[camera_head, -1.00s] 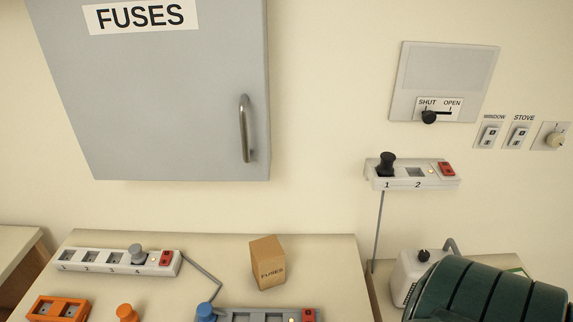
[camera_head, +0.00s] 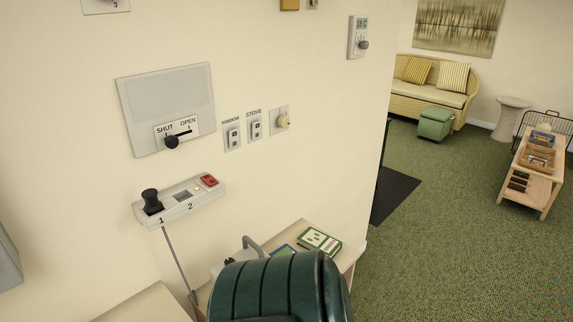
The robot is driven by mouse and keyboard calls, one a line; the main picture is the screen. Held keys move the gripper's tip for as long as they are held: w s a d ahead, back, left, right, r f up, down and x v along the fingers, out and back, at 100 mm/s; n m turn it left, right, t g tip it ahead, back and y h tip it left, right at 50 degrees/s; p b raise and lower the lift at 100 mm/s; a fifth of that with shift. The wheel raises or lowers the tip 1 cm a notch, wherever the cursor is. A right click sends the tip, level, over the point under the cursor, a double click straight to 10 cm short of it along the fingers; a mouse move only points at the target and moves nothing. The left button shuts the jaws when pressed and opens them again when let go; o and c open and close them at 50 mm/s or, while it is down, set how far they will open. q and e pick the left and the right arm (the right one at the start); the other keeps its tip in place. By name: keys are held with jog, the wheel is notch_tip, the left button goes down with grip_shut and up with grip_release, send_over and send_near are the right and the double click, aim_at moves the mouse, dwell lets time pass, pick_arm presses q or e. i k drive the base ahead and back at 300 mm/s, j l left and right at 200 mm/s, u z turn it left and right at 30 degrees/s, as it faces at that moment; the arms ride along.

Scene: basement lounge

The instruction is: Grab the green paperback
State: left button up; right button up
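A green-edged, white-patterned book (camera_head: 319,240) lies flat near the far right corner of a small pale table (camera_head: 347,257). A flat blue and green item (camera_head: 284,250), perhaps another book, lies to its left and is partly hidden. I cannot tell for sure which of them is the green paperback. Neither of my grippers is in view.
A large dark green ribbed object (camera_head: 270,287) blocks the table's front. A white device with a grey handle (camera_head: 251,243) stands behind it. A switch strip (camera_head: 180,200) is on the wall. Open green carpet (camera_head: 430,250) lies right, before a sofa and wooden rack (camera_head: 541,172).

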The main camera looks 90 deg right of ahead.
aim_at(312, 239)
jog(key=z, duration=2.8)
jog(key=i+l, duration=0.4)
